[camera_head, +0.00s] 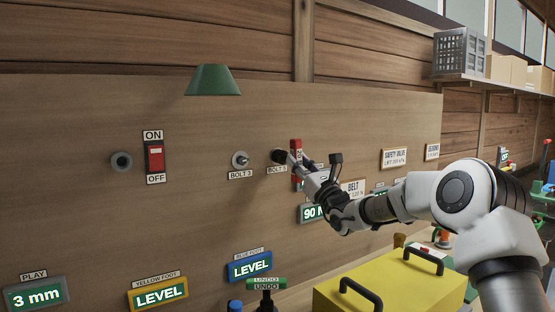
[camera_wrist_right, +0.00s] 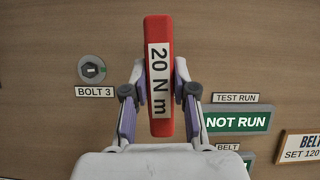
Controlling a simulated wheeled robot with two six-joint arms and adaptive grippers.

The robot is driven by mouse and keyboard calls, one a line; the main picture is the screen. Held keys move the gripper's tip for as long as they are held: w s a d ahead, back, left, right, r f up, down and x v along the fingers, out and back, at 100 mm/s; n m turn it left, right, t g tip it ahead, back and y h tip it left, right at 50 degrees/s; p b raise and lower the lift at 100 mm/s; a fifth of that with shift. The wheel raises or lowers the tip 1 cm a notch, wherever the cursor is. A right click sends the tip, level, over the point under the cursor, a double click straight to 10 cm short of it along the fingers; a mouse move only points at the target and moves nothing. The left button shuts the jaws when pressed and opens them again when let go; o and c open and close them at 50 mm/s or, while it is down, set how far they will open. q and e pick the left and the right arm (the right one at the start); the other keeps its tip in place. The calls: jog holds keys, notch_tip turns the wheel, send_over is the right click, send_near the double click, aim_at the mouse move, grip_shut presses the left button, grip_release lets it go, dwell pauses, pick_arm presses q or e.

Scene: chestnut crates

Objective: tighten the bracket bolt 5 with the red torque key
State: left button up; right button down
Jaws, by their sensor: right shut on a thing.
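The red torque key (camera_head: 296,146) is held in my right gripper (camera_head: 306,162). In the right wrist view the key (camera_wrist_right: 159,40) shows a white "20 N m" label, with the purple-grey fingers (camera_wrist_right: 160,85) closed on both its sides. A dark round end (camera_head: 279,156) at the key is at the bolt 5 place, above the label "BOLT 5" (camera_head: 277,169). Bolt 5 itself is hidden, so I cannot tell whether the key is seated on it. Bolt 3 (camera_head: 240,159) is bare, left of the key; it also shows in the right wrist view (camera_wrist_right: 92,68). My left gripper is out of view.
The wooden panel (camera_head: 90,220) carries an ON/OFF switch (camera_head: 155,158) and a green lamp shade (camera_head: 213,80). A green "NOT RUN" sign (camera_wrist_right: 237,121) is right of the key. A yellow box (camera_head: 400,283) with black handles stands below my right arm. A green-topped UNDO button (camera_head: 266,284) is left of it.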

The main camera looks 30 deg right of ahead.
jog(key=shift+a+f+m+h+b, duration=0.1)
jog(key=shift+m+h+b, duration=0.85)
jog(key=shift+m, duration=0.75)
jog(key=shift+m+h, duration=0.25)
jog(key=shift+m, duration=0.15)
jog(key=shift+s+d+b, duration=0.2)
jog(key=shift+s+b, duration=1.1)
jog(key=shift+b, duration=0.1)
jog(key=shift+s+b, duration=0.35)
jog(key=shift+s, duration=0.1)
